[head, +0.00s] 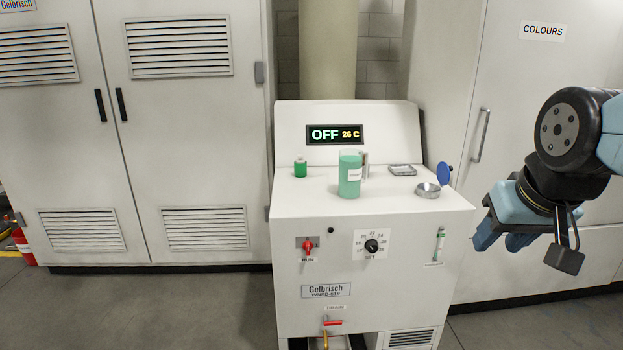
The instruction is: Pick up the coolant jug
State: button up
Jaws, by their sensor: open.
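The coolant jug (350,178) looks like a translucent container with green contents and a white label. It stands upright on top of the white Gelbrisch machine (300,240), near the middle. A pale upright part, perhaps its handle, shows at its right edge. My gripper (502,241) hangs at the right, beyond the machine's right side and well apart from the jug. Its blue fingers point downward and are open, with nothing seen between them.
On the machine top are a small green container (300,168), a flat grey item (402,170) and a round metal opening (428,191) with a raised blue lid (444,173). The display panel (335,134) rises behind. Cabinets stand left and right.

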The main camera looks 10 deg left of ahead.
aim_at(349, 182)
jog(key=u, duration=0.4)
jog(key=i, duration=1)
jog(key=z, duration=0.05)
